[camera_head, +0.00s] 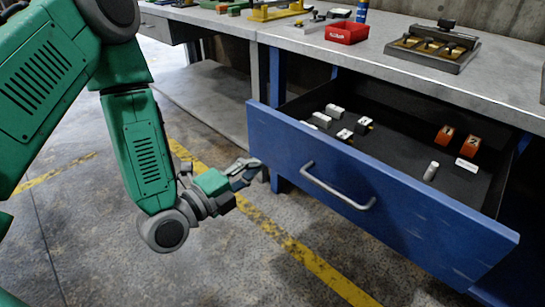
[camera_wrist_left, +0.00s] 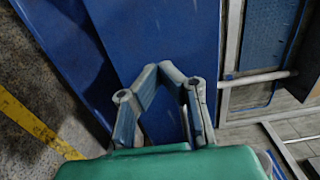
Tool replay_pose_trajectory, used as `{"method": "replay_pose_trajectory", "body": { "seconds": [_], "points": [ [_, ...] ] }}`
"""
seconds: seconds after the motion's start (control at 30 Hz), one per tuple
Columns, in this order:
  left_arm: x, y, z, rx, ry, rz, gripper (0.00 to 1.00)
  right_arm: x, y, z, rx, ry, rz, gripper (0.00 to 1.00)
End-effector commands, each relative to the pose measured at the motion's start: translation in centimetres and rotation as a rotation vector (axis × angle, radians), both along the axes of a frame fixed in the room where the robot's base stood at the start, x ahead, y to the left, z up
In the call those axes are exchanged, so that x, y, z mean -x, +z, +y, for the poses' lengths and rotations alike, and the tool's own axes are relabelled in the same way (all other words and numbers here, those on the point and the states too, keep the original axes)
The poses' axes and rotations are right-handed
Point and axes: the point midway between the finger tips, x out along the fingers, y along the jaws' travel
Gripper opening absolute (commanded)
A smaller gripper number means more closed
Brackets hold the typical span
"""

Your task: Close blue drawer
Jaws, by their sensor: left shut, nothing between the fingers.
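The blue drawer (camera_head: 400,222) is pulled out from under the grey workbench, with its dark inside showing. A curved metal handle (camera_head: 338,188) is on its front panel. My left gripper (camera_head: 254,168) is shut and empty, close to the left end of the drawer's front, left of the handle. I cannot tell whether it touches the drawer. In the left wrist view, the gripper fingers (camera_wrist_left: 170,72) are in front of a blue surface (camera_wrist_left: 160,35). My right gripper is not in view.
Small white blocks (camera_head: 334,111) and orange pieces (camera_head: 444,138) lie in the drawer. A red tray (camera_head: 347,32) and a metal tray of parts (camera_head: 432,46) stand on the workbench (camera_head: 385,28). The concrete floor (camera_head: 215,265) with yellow lines is clear.

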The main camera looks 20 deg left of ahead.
Motion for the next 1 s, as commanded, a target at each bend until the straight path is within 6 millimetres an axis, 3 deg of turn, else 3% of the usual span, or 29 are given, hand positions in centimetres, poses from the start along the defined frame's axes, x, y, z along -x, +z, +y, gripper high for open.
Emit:
{"method": "replay_pose_trajectory", "body": {
  "seconds": [0.1,0.33,1.0],
  "points": [
    [-2.4,-0.1,-0.8,0.001,0.002,-0.004,0.0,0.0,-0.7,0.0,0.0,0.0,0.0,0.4],
    [-5.1,-0.2,-1.8,0.0,0.002,-0.001,0.0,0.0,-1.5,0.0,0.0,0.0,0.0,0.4],
    [-6.6,0.0,-2.2,-0.001,-0.001,0.0,0.0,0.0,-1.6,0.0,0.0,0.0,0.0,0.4]
  ]
}}
